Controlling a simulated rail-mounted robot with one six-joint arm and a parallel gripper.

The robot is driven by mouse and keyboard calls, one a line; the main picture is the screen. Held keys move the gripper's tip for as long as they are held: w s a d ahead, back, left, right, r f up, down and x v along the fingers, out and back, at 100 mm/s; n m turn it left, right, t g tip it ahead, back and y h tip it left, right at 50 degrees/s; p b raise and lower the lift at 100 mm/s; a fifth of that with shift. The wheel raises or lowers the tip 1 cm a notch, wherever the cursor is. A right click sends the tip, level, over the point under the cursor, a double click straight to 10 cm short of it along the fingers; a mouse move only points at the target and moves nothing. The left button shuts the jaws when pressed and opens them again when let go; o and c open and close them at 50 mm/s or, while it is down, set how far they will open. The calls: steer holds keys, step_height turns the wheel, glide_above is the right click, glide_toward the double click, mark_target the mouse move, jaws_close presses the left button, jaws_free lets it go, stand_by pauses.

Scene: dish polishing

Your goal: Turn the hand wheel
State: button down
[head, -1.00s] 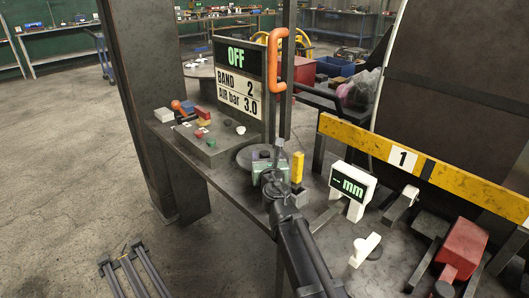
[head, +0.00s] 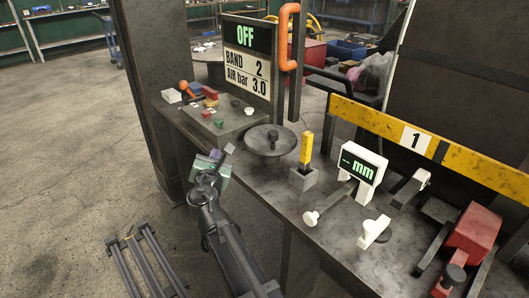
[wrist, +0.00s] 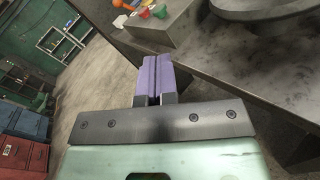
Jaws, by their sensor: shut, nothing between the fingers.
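The hand wheel (head: 263,146), a dark round dish-like wheel with a raised hub, sits on the bench in the head view. Its dark rim also shows at the top right of the wrist view (wrist: 255,10). My gripper (head: 223,154) is in front and to the left of the wheel, by the bench's front edge, apart from the wheel. In the wrist view its two purple-padded fingers (wrist: 153,78) are closed together with nothing between them.
A display reading OFF (head: 246,35) stands behind the wheel. A control box with small coloured knobs (head: 222,118) is to its left. A yellow post in a grey block (head: 307,147) and a mm readout (head: 361,165) are to its right. Open floor lies left of the bench.

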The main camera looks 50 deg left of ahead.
steer(key=s+a+m+t+h, duration=0.1)
steer(key=a+m+t+h, duration=0.1)
steer(key=m, duration=0.4)
steer(key=m+t+h, duration=0.5)
steer(key=m+h, duration=0.3)
steer(key=m, duration=0.8)
glide_toward(263, 152)
steer(key=w+a+r, duration=0.2)
steer(key=w+a, duration=0.2)
steer(key=w, duration=0.1)
steer(key=shift+w+d+r, duration=0.1)
steer(key=shift+w+d, duration=0.15)
steer(key=shift+w, duration=0.5)
steer(key=shift+w+d, duration=0.25)
steer(key=shift+w, duration=0.5)
steer(key=shift+w+d+r, duration=0.1)
steer(key=shift+w+d, duration=0.15)
steer(key=shift+w, duration=0.55)
